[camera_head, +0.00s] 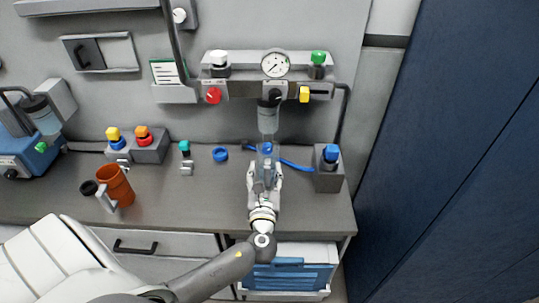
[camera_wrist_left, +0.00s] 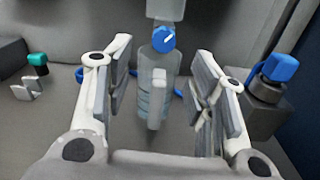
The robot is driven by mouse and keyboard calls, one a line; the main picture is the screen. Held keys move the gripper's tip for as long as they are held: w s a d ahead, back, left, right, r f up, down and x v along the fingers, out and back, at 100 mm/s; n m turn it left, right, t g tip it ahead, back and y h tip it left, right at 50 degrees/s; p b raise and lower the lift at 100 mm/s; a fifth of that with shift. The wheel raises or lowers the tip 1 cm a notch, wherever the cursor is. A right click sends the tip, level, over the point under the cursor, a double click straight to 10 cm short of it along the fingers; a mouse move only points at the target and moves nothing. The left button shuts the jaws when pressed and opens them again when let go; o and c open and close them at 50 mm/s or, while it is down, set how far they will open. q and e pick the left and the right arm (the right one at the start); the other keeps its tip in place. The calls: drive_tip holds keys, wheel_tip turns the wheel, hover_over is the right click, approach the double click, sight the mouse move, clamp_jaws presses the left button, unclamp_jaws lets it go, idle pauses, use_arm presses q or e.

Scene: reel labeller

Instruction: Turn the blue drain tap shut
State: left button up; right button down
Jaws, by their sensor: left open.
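A round blue tap (camera_wrist_left: 163,39) with a white mark faces me in the left wrist view, the mark slanting up to the right. It also shows in the head view (camera_head: 267,148), below a clear bowl (camera_head: 268,120) under the gauge panel. My left gripper (camera_head: 265,168) is open, its fingers pointing toward the wall just in front of the tap. In the left wrist view the tap lies between and beyond the fingers, apart from them. A clear ribbed bottle (camera_wrist_left: 157,92) stands below the tap, between the fingers in that picture. My right gripper is out of view.
A grey block with a blue cap (camera_head: 331,153) stands right of my gripper. A blue hose (camera_head: 295,164) runs behind it. A blue ring (camera_head: 220,154) and an orange mug (camera_head: 116,184) are left on the bench. The bench front between mug and gripper is free.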

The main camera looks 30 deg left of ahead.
sight(267, 151)
use_arm(q)
drive_tip(key=x, duration=0.3)
drive_tip(key=shift+w+r+p, duration=0.2)
drive_tip(key=shift+w+p, duration=0.05)
drive_tip(key=shift+p, duration=0.1)
drive_tip(key=x, duration=0.3)
drive_tip(key=shift+w+d+p, duration=0.1)
drive_tip(key=shift+d+p, duration=0.1)
drive_tip(key=shift+p, duration=0.1)
drive_tip(key=shift+w+a, duration=0.25)
drive_tip(key=shift+w, duration=0.05)
drive_tip(key=shift+w+a+f, duration=0.15)
drive_tip(key=shift+w+a, duration=0.05)
drive_tip(key=c, duration=1)
drive_tip(key=shift+c, duration=0.2)
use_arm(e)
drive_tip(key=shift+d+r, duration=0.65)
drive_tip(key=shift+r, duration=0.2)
